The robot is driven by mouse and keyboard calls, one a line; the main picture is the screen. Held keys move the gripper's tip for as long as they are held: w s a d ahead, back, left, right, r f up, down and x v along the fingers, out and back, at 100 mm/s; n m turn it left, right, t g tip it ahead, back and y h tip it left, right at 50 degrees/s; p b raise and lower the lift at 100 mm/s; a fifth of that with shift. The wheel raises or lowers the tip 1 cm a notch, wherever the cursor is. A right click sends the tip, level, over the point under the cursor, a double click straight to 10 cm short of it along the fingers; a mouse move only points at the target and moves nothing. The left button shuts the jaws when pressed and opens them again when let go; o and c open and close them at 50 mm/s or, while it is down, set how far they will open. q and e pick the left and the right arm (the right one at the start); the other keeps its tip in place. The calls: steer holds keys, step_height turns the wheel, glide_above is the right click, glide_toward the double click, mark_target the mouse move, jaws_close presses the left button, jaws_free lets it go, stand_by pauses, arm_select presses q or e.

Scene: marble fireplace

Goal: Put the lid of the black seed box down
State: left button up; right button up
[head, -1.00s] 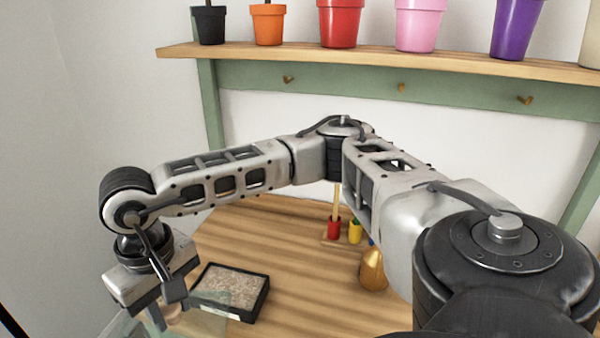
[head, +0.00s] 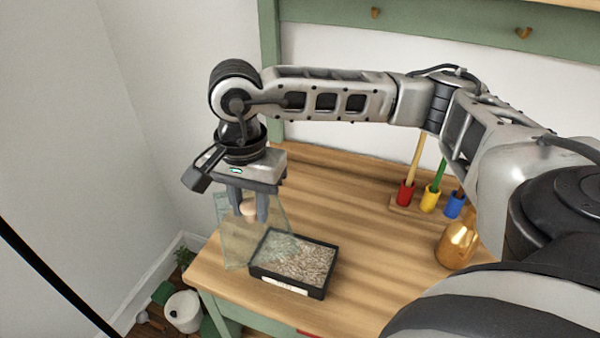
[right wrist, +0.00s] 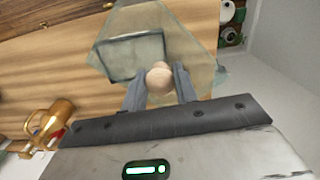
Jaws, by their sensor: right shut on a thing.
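The black seed box (head: 318,292) is open on the table near its front left edge, filled with pale grain. Its lid (head: 233,240) is a clear greenish glass pane with a round pale wooden knob (head: 249,207). My right gripper (head: 249,210) is shut on the knob and holds the lid steeply tilted, left of the box. The pane's right part overlaps the box's left end in the head view; I cannot tell if they touch. In the right wrist view the knob (right wrist: 159,78) sits between the fingers, and the box (right wrist: 130,57) shows through the glass. My left gripper is not in view.
A golden can (head: 458,243) and a holder with red, yellow and blue cups (head: 428,200) stand on the table (head: 350,200) at the right. The tabletop behind the box is clear. A white pot (head: 183,311) stands on the floor at lower left.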

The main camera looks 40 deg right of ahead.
mark_target(271, 209)
steer(key=m, duration=0.2)
steer(key=d+m, duration=0.1)
steer(key=shift+f+m, duration=0.25)
steer(key=shift+m, duration=0.05)
steer(key=d+m, duration=0.1)
steer(key=m, duration=0.2)
steer(key=m+b, duration=0.1)
steer(key=m, duration=0.2)
steer(key=d+m, duration=0.1)
steer(key=m, duration=0.2)
steer(key=shift+s+d+m+b, duration=0.2)
steer(key=shift+d+m+b, duration=0.1)
steer(key=shift+b, duration=0.1)
steer(key=d+m+b, duration=0.2)
steer(key=d+m, duration=0.4)
steer(key=m, duration=1.1)
steer(key=w+d+f, duration=0.8)
steer(key=shift+w+d+f, duration=0.15)
steer(key=shift+d+f, duration=0.2)
steer(key=shift+f, duration=0.05)
steer(key=shift+w+d+f, duration=0.2)
steer(key=shift+f, duration=1.75)
